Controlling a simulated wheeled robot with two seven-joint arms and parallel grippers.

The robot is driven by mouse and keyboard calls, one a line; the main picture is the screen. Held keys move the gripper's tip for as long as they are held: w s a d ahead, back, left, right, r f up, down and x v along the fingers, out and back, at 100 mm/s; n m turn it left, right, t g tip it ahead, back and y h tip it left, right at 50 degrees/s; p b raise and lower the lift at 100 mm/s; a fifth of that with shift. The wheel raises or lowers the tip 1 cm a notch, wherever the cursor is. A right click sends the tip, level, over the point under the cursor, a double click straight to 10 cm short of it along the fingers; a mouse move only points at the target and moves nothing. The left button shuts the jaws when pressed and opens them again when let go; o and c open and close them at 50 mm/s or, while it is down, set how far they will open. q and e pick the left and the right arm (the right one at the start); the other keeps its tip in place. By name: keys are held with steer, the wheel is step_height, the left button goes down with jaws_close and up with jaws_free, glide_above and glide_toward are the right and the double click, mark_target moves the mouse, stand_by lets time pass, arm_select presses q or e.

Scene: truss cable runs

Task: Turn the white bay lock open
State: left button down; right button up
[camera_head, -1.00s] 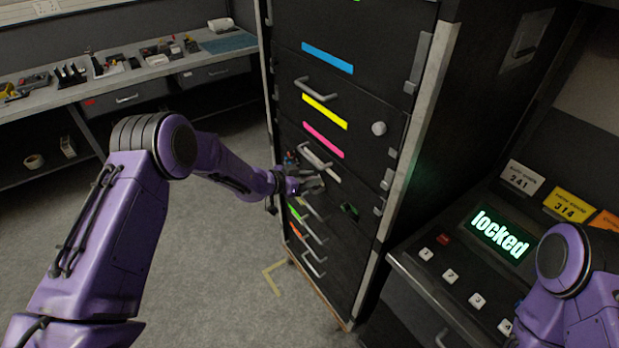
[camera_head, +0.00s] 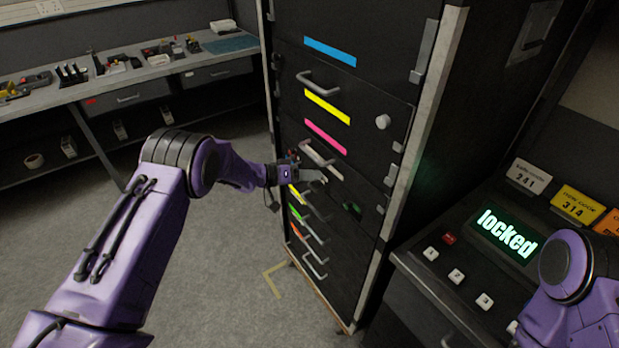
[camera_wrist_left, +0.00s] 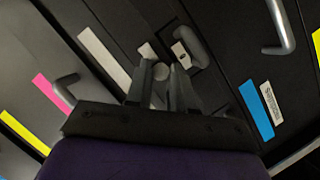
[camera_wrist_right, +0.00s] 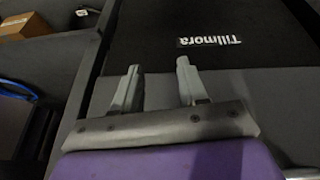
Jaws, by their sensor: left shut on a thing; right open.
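The white-striped bay is on the front of the tall black cabinet; its white strip (camera_head: 319,152) shows beside my left gripper (camera_head: 318,177), and also in the left wrist view (camera_wrist_left: 105,58). My left gripper is at that bay's front, its fingers (camera_wrist_left: 160,85) closed around a pale round knob (camera_wrist_left: 160,99), which I take for the white bay lock. The fingers hide much of the knob, so its turn angle cannot be told. My right gripper (camera_wrist_right: 158,85) is open and empty in the right wrist view, above a dark surface lettered "Tillmora" (camera_wrist_right: 209,40).
A console display (camera_head: 506,235) at right reads "locked". A cluttered workbench (camera_head: 150,72) stands at back left; the floor between is clear.

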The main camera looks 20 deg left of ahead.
arm_select(q)
steer(key=shift+w+r, duration=0.1)
stand_by(0.5)
steer(key=c, duration=1)
jaws_free()
steer(key=b+v, duration=0.2)
steer(key=v, duration=0.8)
steer(key=shift+a, duration=0.3)
